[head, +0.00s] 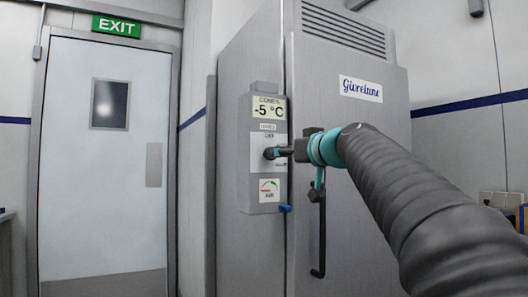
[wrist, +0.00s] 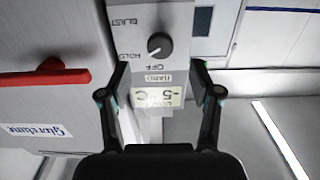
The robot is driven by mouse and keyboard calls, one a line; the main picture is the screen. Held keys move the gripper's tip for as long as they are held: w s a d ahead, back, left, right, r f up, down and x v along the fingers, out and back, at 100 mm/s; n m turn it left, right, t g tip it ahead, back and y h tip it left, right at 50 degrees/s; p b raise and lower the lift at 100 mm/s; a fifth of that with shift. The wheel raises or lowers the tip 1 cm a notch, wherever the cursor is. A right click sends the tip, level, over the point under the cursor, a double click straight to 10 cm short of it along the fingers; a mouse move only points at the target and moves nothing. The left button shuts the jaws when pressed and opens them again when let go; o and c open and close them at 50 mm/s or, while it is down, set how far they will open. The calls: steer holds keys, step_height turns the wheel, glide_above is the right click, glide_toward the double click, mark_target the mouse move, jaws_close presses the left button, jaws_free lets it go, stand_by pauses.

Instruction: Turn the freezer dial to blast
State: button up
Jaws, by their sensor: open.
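The freezer (head: 375,125) is a tall grey cabinet with a control box (head: 268,190) on its left side. The box has a display reading -5 °C. In the wrist view, which shows the box upside down, the black round dial (wrist: 160,45) sits among the labels BLAST, HOLD and OFF. A pale mark on the dial seems to point down-left, roughly towards HOLD. My gripper (wrist: 159,72) is open, its fingers to either side of the panel below the dial in the picture, holding nothing.
A dark vertical handle (head: 322,240) is on the freezer door, close below my wrist. A red bar (wrist: 50,80) shows at the left in the wrist view. A small blue part (head: 285,208) is at the box's lower edge. A grey door (head: 105,200) stands at the left.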

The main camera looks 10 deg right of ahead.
steer(key=p+x, duration=0.1)
steer(key=x, duration=0.6)
steer(key=shift+p, duration=0.4)
steer(key=shift+w, duration=0.1)
steer(key=c, duration=1.1)
